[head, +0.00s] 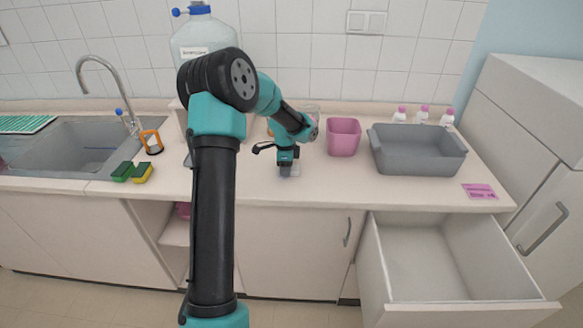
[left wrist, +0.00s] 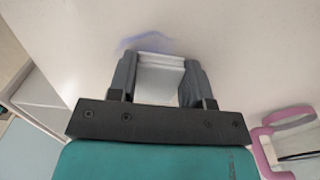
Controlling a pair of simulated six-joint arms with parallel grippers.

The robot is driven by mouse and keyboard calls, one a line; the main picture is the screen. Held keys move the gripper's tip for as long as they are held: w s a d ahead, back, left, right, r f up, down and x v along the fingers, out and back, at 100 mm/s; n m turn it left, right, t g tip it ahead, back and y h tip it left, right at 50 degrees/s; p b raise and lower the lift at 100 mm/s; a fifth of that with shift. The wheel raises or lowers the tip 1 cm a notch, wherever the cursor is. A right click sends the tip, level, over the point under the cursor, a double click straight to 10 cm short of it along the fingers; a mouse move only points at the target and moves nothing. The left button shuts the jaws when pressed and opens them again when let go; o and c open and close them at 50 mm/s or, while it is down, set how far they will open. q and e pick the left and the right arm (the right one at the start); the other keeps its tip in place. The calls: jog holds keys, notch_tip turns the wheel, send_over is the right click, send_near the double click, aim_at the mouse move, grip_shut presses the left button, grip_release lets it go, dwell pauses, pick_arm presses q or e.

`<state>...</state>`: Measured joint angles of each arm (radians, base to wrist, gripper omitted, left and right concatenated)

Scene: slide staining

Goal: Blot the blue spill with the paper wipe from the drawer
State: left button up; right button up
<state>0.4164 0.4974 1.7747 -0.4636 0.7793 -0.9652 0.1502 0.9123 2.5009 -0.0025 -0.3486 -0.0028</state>
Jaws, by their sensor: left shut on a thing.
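My left gripper (head: 287,172) points down at the counter top, just left of the pink bin. In the left wrist view its two fingers (left wrist: 158,85) are shut on the white paper wipe (left wrist: 158,80), a folded pad between them. The blue spill (left wrist: 142,43) is a faint blue smear on the pale counter, just past the wipe's edge and partly hidden by it. Whether the wipe touches the counter is hard to tell. The spill cannot be made out in the head view. The drawer (head: 420,272) stands open and looks empty. My right gripper is not in view.
A pink bin (head: 343,137) and grey tub (head: 415,150) stand right of the gripper, with several pink-capped bottles behind. A sink (head: 70,150), sponges (head: 133,172) and orange-framed item (head: 151,141) are at left. A large water bottle (head: 203,32) stands behind my arm.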

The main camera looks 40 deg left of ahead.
aim_at(308, 173)
pick_arm(q)
jog(key=shift+s+a+f, duration=0.1)
jog(key=shift+s+a, duration=0.45)
jog(key=shift+a, duration=0.05)
jog(key=shift+s+a, duration=0.5)
jog(key=shift+a, duration=0.1)
jog(key=shift+w+d, duration=0.4)
jog(key=shift+d, duration=0.05)
jog(key=shift+w+d, duration=0.5)
jog(key=shift+d, duration=0.1)
jog(key=shift+w+d, duration=0.25)
jog(key=shift+d, duration=0.05)
jog(key=shift+w+d+r, duration=0.2)
jog(key=shift+w+d, duration=0.3)
jog(key=shift+d, duration=0.05)
jog(key=shift+w+d+f, duration=0.2)
jog(key=shift+w+d, duration=0.05)
jog(key=shift+d, duration=0.05)
jog(key=shift+w+d+r, duration=0.15)
jog(key=shift+w+d, duration=0.8)
jog(key=shift+d, duration=0.15)
jog(key=shift+w+d, duration=0.25)
jog(key=shift+d, duration=0.1)
jog(key=shift+w+d, duration=0.5)
jog(key=shift+d, duration=0.05)
notch_tip(308, 173, up, 8)
